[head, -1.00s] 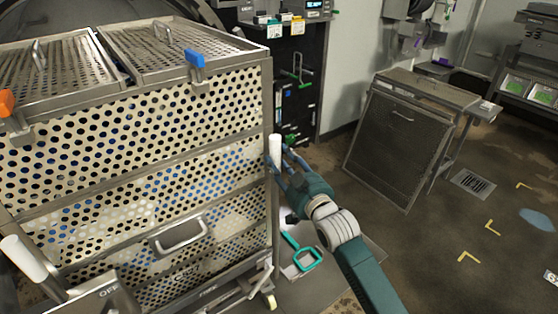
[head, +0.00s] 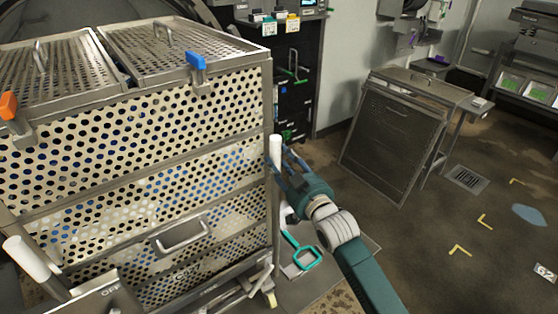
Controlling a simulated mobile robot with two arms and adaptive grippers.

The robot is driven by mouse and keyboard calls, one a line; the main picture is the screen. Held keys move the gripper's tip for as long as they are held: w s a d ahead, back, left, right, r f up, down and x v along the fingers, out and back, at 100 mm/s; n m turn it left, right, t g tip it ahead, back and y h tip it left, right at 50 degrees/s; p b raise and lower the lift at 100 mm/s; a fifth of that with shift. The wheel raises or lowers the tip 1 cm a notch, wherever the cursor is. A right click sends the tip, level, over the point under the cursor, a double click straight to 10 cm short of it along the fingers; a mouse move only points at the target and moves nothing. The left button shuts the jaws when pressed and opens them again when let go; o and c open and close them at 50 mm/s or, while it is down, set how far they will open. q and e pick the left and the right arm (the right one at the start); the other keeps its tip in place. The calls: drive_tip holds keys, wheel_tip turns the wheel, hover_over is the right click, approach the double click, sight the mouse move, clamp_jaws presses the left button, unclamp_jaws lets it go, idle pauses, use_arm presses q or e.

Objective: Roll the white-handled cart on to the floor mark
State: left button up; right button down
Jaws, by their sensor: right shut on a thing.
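The white-handled cart (head: 150,190) fills the left of the head view, a tall perforated metal basket with two mesh lids on top. One upright white handle (head: 276,151) is at its near right corner. The other white handle (head: 28,257) is at the lower left. My right gripper (head: 279,160) is shut on the right handle; its fingertips are partly hidden behind it. Yellow corner marks (head: 484,221) lie on the floor at the right, well apart from the cart. My left gripper is not in view.
A metal stand with a mesh front (head: 395,140) is at the right beyond the cart. A floor drain (head: 467,178) and a bluish puddle (head: 529,214) lie near the marks. A dark rack (head: 294,80) stands behind the cart. Floor right of my right arm looks clear.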

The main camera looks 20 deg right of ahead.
drive_tip(key=shift+s+d, duration=0.25)
drive_tip(key=shift+d, duration=0.15)
drive_tip(key=c, duration=1.3)
unclamp_jaws()
drive_tip(key=shift+s+d, duration=0.15)
drive_tip(key=shift+s, duration=0.15)
drive_tip(key=shift+o, duration=0.9)
drive_tip(key=shift+s+d+r, duration=0.25)
drive_tip(key=shift+s, duration=0.1)
use_arm(q)
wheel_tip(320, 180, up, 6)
drive_tip(key=p, duration=0.6)
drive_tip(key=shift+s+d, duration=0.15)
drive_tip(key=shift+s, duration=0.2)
use_arm(e)
drive_tip(key=s+d, duration=0.1)
drive_tip(key=s, duration=1.1)
drive_tip(key=shift+d, duration=0.15)
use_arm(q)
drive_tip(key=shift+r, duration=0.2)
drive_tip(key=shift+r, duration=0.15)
use_arm(e)
drive_tip(key=s+d, duration=0.1)
drive_tip(key=s, duration=1)
drive_tip(key=shift+s+d, duration=0.4)
